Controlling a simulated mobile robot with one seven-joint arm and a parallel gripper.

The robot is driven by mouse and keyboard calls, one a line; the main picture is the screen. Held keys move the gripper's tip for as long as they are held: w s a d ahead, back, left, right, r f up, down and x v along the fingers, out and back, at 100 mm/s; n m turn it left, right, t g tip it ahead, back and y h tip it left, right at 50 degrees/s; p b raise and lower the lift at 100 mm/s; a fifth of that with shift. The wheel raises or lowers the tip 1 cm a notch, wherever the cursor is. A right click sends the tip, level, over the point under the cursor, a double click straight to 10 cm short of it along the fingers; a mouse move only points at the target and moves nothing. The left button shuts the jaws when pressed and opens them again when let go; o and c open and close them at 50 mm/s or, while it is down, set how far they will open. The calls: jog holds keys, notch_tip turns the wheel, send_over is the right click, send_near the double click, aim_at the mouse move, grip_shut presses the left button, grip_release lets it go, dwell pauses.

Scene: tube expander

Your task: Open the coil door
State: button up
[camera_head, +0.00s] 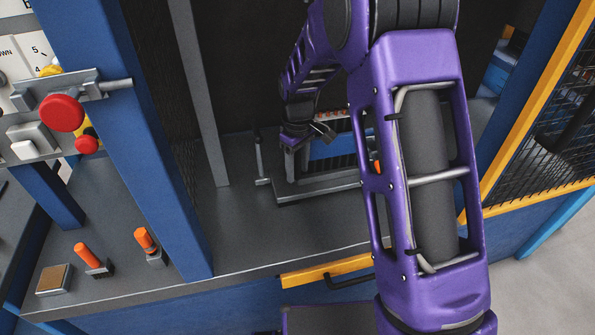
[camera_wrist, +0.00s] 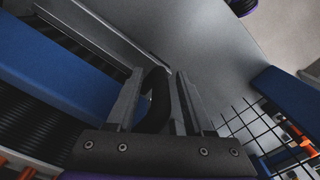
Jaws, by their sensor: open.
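My gripper (camera_head: 297,136) is inside the machine's dark opening, low above the grey deck, partly hidden by my purple arm. In the wrist view my gripper (camera_wrist: 159,78) is open, with its two grey fingers apart. A curved black handle (camera_wrist: 156,102) lies between the fingers; I cannot tell whether either finger touches it. A blue panel (camera_wrist: 62,72) is left of the fingers, and a blue part (camera_head: 332,148) shows beside my gripper in the head view. I cannot tell for sure which part is the coil door.
A yellow-framed mesh panel (camera_head: 545,110) stands at right. A blue post (camera_head: 150,140) and a control panel with a red button (camera_head: 62,113) are at left. Orange-handled parts (camera_head: 88,256) stand on the front deck. A black handle on a yellow strip (camera_head: 330,270) is at the front edge.

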jog(key=shift+f, duration=0.35)
jog(key=c, duration=0.8)
grip_shut()
